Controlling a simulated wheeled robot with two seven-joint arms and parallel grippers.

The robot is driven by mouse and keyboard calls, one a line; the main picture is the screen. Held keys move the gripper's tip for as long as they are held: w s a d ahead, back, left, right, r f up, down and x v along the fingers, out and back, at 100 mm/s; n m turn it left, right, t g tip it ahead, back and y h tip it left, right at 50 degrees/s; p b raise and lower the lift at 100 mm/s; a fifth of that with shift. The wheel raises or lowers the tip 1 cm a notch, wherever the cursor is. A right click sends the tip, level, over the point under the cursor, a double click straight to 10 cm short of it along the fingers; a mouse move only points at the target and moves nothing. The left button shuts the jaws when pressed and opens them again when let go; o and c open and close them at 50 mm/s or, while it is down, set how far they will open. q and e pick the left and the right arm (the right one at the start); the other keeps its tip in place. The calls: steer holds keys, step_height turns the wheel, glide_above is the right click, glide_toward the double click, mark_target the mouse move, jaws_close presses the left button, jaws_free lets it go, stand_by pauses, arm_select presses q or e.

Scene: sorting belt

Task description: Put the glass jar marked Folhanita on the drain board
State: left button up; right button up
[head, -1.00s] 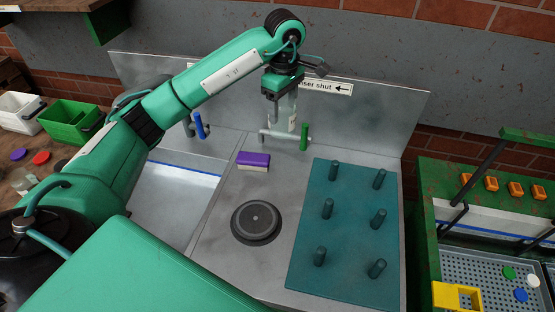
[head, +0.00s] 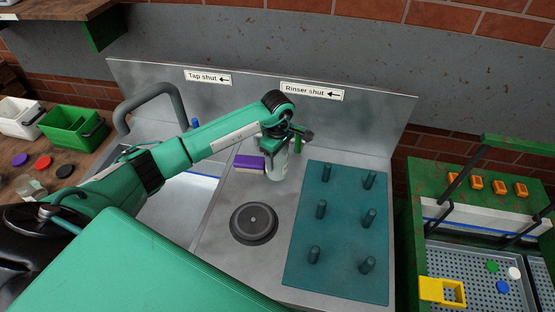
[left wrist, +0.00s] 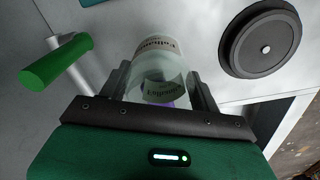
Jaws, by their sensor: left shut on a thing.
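My left gripper (head: 279,147) is shut on a clear glass jar (head: 277,171). It holds the jar beside the purple sponge, just left of the drain board's far corner. In the left wrist view the jar (left wrist: 160,65) sits between the fingers (left wrist: 160,88). Its pale label shows only partly; the lettering looks like Folhanita but is not fully readable. I cannot tell if the jar touches the counter. The drain board (head: 338,235) is teal with several upright pegs, all bare. My right gripper is not in view.
A purple sponge (head: 249,162) lies left of the jar. A round black disc (head: 254,223) is set in the counter in front. A green handle (left wrist: 55,67) is close by in the left wrist view. Signs read Tap shut (head: 207,77) and Rinser shut (head: 312,91).

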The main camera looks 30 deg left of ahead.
arm_select(q)
step_height(320, 180, down, 2)
steer(key=shift+f+p, duration=0.25)
steer(key=shift+p, duration=0.15)
steer(key=shift+f, duration=0.35)
steer(key=o, duration=1.1)
